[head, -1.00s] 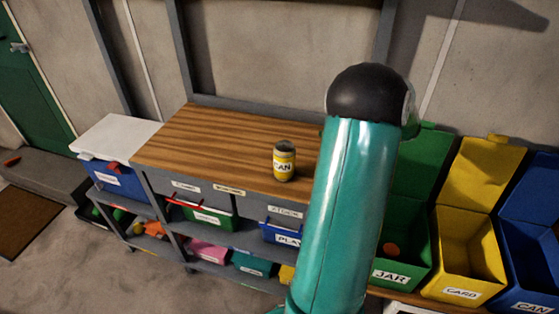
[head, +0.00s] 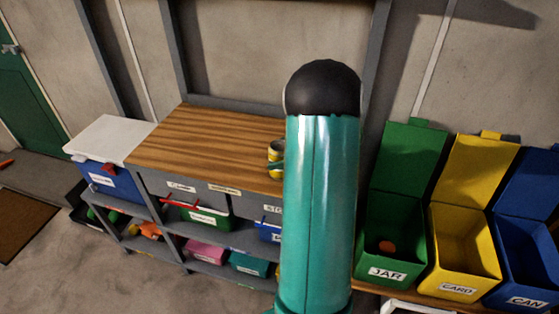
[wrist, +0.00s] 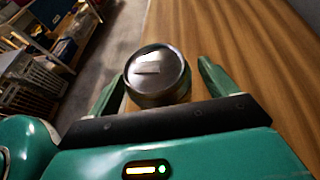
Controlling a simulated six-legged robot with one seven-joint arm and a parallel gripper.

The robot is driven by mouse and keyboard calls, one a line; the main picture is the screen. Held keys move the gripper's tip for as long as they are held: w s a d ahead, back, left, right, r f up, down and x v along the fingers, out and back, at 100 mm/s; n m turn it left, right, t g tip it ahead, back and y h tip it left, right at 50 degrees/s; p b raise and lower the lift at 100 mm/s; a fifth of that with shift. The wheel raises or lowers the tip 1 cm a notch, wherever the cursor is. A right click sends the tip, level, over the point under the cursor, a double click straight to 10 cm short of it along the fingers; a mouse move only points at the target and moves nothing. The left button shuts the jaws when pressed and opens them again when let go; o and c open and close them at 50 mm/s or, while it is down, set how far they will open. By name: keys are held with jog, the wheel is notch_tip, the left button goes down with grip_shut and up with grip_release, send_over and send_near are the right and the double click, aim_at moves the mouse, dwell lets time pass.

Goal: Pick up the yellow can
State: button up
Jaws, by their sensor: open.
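The yellow can (head: 273,158) stands upright on the wooden top of the workbench (head: 200,135), near its front edge. My arm hides its right part in the head view. In the wrist view the can shows as a round silver lid (wrist: 157,70) with a darker side below. My gripper (wrist: 162,74) is open, with one green finger on each side of the can. A gap shows between the right finger and the can; whether the left finger touches it I cannot tell.
Shelves under the bench hold labelled bins, including a green one (head: 200,217). A blue box with a white lid (head: 110,138) stands at the bench's left end. Open green (head: 388,250), yellow (head: 462,255) and blue (head: 520,270) bins stand to the right. The bench's left part is clear.

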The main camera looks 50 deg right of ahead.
jog(key=c, duration=1.1)
jog(key=shift+o, duration=0.2)
